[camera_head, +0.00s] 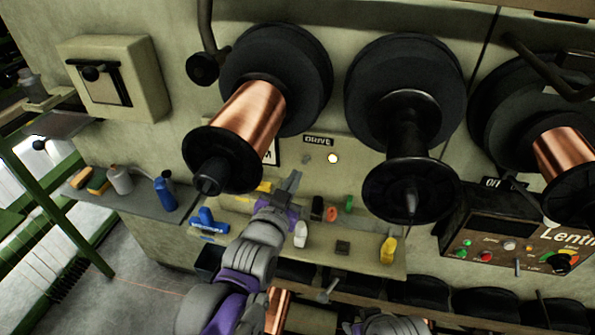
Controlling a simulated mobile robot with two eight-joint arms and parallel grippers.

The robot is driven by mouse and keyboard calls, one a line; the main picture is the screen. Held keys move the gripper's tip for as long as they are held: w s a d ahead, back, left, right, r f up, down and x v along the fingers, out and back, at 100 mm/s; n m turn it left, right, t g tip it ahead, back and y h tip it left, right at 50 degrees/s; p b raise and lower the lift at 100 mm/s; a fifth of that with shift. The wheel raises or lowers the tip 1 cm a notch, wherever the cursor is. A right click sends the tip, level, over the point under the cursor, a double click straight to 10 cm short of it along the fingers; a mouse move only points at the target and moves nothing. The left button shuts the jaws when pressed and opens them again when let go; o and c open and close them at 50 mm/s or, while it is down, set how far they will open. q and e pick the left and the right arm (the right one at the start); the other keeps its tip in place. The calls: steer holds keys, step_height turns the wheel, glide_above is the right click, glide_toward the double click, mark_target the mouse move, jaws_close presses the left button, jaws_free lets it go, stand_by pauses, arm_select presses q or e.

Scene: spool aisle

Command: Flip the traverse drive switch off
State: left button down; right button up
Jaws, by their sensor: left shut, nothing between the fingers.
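A small plate labelled "DRIVE" (318,140) is on the green machine face between two spools. Below it are a small grey switch (306,157) and a round lamp (333,158) that looks lit pale yellow. The switch is too small to tell its position. My left gripper (293,178) reaches up from below, shut and empty, its tip a little below and left of the switch; contact cannot be made out. Part of my right arm shows at the bottom edge; its gripper is not in view.
A copper-wound spool (252,110) and an empty black spool (412,125) jut out on either side of the drive plate. A ledge below holds a white bottle (300,235), a yellow bottle (388,250) and small coloured items. A control box (500,235) is at right.

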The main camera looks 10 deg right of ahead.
arm_select(q)
steer(key=r+x, duration=0.1)
steer(key=x, duration=0.7)
steer(key=shift+w+d+f, duration=0.2)
steer(key=shift+w+f, duration=0.2)
steer(key=shift+f, duration=0.1)
